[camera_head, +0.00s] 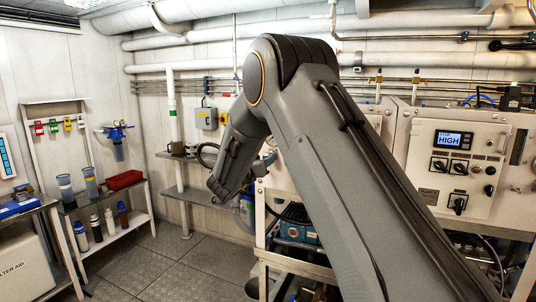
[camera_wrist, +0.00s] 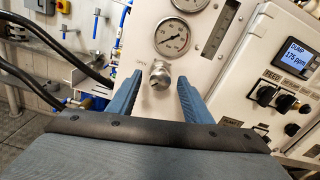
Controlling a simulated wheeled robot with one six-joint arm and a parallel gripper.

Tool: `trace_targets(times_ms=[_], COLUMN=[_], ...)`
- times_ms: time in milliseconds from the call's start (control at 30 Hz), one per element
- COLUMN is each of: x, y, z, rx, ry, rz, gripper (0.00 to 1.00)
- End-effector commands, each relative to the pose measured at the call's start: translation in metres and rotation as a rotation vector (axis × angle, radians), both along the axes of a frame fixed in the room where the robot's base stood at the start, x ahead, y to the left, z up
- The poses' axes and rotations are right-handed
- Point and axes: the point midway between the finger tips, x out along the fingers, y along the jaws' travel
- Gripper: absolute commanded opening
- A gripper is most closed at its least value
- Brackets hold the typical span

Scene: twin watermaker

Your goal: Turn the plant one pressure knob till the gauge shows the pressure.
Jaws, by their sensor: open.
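In the wrist view a round silver knob (camera_wrist: 160,72) sits on the light panel, with "OPEN" lettering to its left. A round pressure gauge (camera_wrist: 172,38) with a white dial is just above it; its figures and needle are too small to read surely. My gripper (camera_wrist: 160,87) is open, its two blue fingers apart on the left and right of the knob in the picture. I cannot tell whether they touch it.
A control box with a display reading "DUMP 175 ppm" (camera_wrist: 297,57) and black switches stands right of the knob. In the head view another display reads "HIGH" (camera_head: 453,140). Black hoses (camera_wrist: 60,55) run at left. Shelves with bottles (camera_head: 100,215) stand far left; the floor (camera_head: 170,262) between is clear.

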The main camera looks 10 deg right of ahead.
Motion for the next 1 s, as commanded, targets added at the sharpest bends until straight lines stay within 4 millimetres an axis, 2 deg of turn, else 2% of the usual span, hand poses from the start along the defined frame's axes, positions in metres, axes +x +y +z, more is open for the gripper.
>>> trace_targets(times_ms=[100, 300, 600, 667, 867, 1000], x=[0.014, 0.028, 0.031, 0.031, 0.031, 0.031], y=[-0.012, -0.022, -0.024, -0.024, -0.024, -0.024], z=[0.001, 0.001, 0.0, 0.0, 0.0, 0.0], rx=[0.0, 0.001, 0.002, 0.002, 0.002, 0.005], ry=[0.0, 0.0, 0.001, 0.001, 0.001, -0.002], rz=[-0.002, -0.002, -0.001, -0.001, -0.001, -0.001], gripper=[0.46, 0.46, 0.46, 0.39, 0.05, 0.04])
